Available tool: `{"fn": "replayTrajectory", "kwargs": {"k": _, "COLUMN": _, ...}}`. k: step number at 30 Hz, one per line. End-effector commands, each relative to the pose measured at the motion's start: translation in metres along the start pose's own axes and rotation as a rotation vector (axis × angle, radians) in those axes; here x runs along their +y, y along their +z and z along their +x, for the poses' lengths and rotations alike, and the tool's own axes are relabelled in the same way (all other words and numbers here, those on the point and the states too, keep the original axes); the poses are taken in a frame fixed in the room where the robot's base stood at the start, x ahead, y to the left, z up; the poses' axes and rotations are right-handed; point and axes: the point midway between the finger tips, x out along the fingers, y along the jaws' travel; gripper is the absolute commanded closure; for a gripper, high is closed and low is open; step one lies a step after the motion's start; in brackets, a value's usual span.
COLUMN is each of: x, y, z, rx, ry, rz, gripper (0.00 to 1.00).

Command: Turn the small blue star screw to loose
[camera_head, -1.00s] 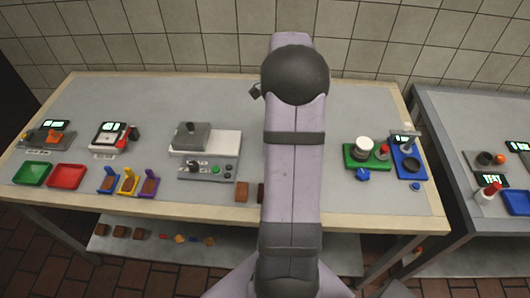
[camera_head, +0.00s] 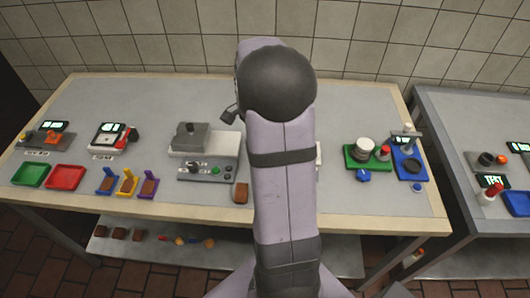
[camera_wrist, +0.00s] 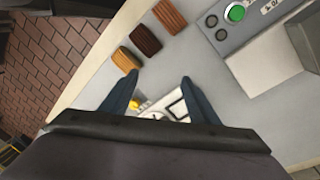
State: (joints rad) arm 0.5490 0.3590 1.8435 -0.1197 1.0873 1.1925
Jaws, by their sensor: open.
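In the head view, two small blue knobs stand near the front right of the table. A larger blue star-shaped knob (camera_head: 363,176) is in front of the green block (camera_head: 352,163), and a smaller blue knob (camera_head: 418,187) is in front of the blue stand (camera_head: 400,168). Their exact shapes are too small to tell. My gripper (camera_wrist: 158,82) shows in the wrist view, open, its two fingers apart above the table. It holds nothing visible. A white plate with a yellow part (camera_wrist: 152,106) shows between the fingers, partly hidden. No blue knob shows in the wrist view.
Brown blocks (camera_wrist: 146,40) lie along the table's front edge beside a grey device with a green button (camera_wrist: 235,13). Red (camera_head: 66,177) and green trays (camera_head: 31,175) are at the left. A second table (camera_head: 450,130) stands right. My arm hides the middle.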

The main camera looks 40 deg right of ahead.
Motion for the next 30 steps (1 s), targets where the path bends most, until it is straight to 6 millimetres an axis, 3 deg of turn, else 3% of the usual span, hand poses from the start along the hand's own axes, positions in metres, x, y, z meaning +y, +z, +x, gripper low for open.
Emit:
{"fn": "replayTrajectory", "kwargs": {"k": 8, "x": 0.0, "y": -0.002, "z": 0.0, "rx": -0.001, "ry": 0.001, "rz": -0.001, "gripper": 0.45}}
{"fn": "replayTrajectory", "kwargs": {"k": 14, "x": 0.0, "y": -0.028, "z": -0.002, "rx": -0.014, "ry": 0.02, "rz": -0.068, "gripper": 0.45}}
{"fn": "replayTrajectory", "kwargs": {"k": 17, "x": 0.002, "y": -0.058, "z": -0.003, "rx": -0.033, "ry": 0.038, "rz": -0.149, "gripper": 0.45}}
{"fn": "replayTrajectory", "kwargs": {"k": 22, "x": 0.02, "y": -0.127, "z": 0.001, "rx": -0.095, "ry": 0.068, "rz": -0.345, "gripper": 0.45}}
{"fn": "replayTrajectory", "kwargs": {"k": 27, "x": 0.058, "y": -0.195, "z": 0.013, "rx": -0.18, "ry": 0.073, "rz": -0.564, "gripper": 0.45}}
{"fn": "replayTrajectory", "kwargs": {"k": 30, "x": 0.084, "y": -0.226, "z": 0.021, "rx": -0.227, "ry": 0.06, "rz": -0.679, "gripper": 0.45}}
